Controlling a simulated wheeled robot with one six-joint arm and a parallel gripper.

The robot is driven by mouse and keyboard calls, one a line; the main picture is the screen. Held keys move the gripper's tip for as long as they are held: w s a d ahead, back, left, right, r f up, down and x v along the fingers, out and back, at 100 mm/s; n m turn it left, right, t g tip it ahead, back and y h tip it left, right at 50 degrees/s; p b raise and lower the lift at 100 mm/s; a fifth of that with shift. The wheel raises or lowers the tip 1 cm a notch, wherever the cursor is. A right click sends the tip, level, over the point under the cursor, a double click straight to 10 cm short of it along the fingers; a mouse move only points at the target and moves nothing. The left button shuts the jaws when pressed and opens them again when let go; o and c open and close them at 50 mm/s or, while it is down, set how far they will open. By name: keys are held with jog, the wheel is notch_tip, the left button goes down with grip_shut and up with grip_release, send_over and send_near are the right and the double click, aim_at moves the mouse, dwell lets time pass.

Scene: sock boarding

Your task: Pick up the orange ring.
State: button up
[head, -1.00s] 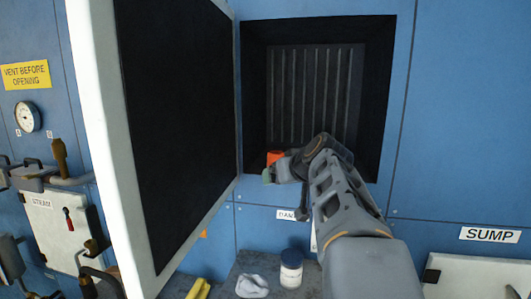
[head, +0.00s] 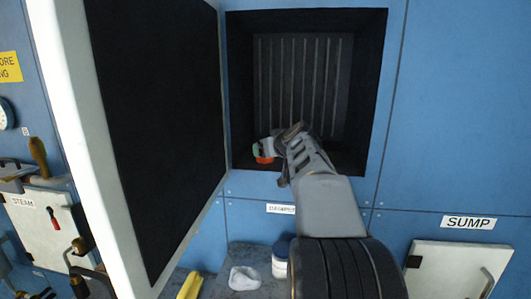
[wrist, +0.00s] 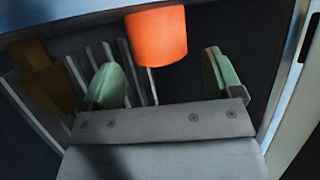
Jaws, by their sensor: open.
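The orange ring (wrist: 157,37) shows in the wrist view as a bright orange, curved-sided piece at the top middle. In the head view a bit of the orange ring (head: 264,160) shows at the lower left inside the dark square opening, partly hidden by my gripper. My gripper (wrist: 163,76) is open, with green-padded fingers on either side below the ring in the wrist view. Nothing is held between them. In the head view my gripper (head: 262,150) reaches into the opening, right by the ring; I cannot tell whether it touches.
The dark recess (head: 378,100) has a ribbed back wall (head: 300,80). Its thick open door (head: 150,110) stands close on the left. Below are a white crumpled cloth (head: 244,278), a white jar (head: 280,262) and a yellow item (head: 190,286). A brownish shape (wrist: 45,80) shows at wrist-view left.

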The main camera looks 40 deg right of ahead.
jog(key=shift+p+x, duration=0.6)
jog(key=shift+x, duration=1.35)
jog(key=shift+f, duration=0.1)
jog(key=shift+s, duration=0.1)
jog(key=c, duration=1)
